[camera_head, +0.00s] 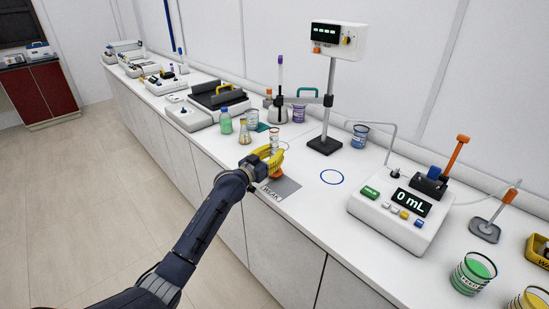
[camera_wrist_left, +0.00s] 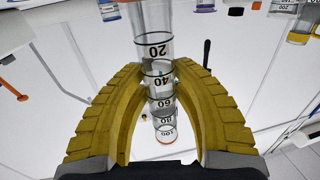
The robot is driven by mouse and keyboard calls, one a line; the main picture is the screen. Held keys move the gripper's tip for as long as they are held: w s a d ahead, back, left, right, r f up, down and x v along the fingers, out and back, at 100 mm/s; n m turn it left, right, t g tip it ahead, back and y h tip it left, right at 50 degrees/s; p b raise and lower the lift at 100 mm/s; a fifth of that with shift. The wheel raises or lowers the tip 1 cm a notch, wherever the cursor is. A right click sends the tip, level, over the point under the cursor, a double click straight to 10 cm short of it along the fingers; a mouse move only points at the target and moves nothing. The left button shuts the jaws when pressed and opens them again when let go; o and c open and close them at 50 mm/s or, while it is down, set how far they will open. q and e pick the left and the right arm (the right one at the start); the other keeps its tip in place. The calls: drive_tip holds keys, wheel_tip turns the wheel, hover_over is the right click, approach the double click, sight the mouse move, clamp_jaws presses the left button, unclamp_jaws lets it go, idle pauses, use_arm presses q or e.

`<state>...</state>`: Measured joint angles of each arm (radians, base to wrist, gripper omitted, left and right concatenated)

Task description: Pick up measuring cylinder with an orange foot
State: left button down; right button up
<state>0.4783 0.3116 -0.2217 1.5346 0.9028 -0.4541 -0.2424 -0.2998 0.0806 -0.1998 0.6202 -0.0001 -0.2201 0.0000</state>
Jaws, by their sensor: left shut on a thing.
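The measuring cylinder (camera_head: 275,135) is clear and looks upright, with its top showing above my left gripper (camera_head: 270,157) in the head view. An orange patch, which looks like its foot, shows just below the yellow fingers, at the grey mat marked WEAK (camera_head: 286,187). I cannot tell whether the foot touches the mat. In the left wrist view the cylinder (camera_wrist_left: 160,105) runs between the curved fingers of my left gripper (camera_wrist_left: 160,68), which are shut on it. Its scale marks appear upside down there, and its foot is out of frame. My right gripper is not in view.
A stand with a display (camera_head: 330,95) is at the back. Beakers (camera_head: 474,273) stand front right.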

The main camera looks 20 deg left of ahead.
use_arm(q)
wheel_tip(320, 180, up, 22)
drive_tip(key=s+y, duration=0.1)
drive_tip(key=s, duration=0.1)
drive_tip(key=s+d+f+n+y, duration=0.1)
drive_tip(key=s+f+y, duration=0.1)
drive_tip(key=s+f, duration=0.75)
drive_tip(key=s+d+f+n+t+y, duration=0.15)
drive_tip(key=s+f, duration=0.45)
drive_tip(key=s, duration=0.7)
drive_tip(key=s+f+n+y, duration=0.2)
drive_tip(key=s+f, duration=0.6)
drive_tip(key=s, duration=0.3)
drive_tip(key=w+r+m+h, duration=0.3)
drive_tip(key=w+r+h, duration=0.1)
drive_tip(key=w+r, duration=2)
drive_tip(key=w+a+r+h, duration=0.1)
drive_tip(key=w+a+r, duration=0.1)
drive_tip(key=w, duration=0.6)
drive_tip(key=w+f+m+g+h, duration=0.1)
drive_tip(key=w+f, duration=0.2)
drive_tip(key=f, duration=0.3)
drive_tip(key=shift+w+a+f, duration=0.15)
drive_tip(key=shift+w+a, duration=0.1)
